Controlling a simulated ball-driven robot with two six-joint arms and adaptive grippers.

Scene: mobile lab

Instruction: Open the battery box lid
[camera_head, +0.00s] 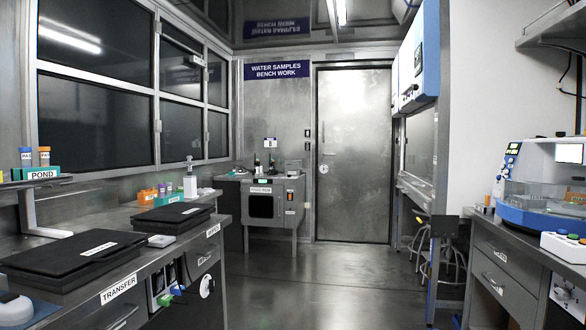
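No box in view carries a label that I can read as battery box. Two flat black cases lie on the left bench, and both look shut. The nearer, larger case (70,262) has a white label on its top. The farther case (165,222) also has a small white label. Their labels are too small to read, and I cannot tell if either is the battery box. Neither of my grippers is in view.
The left bench (175,255) carries a TRANSFER label, with plugs and a round reel below it. A cabinet (291,215) stands at the back beside a closed metal door (352,160). A right bench (498,270) holds a blue-white machine (520,205). The floor (330,285) between is clear.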

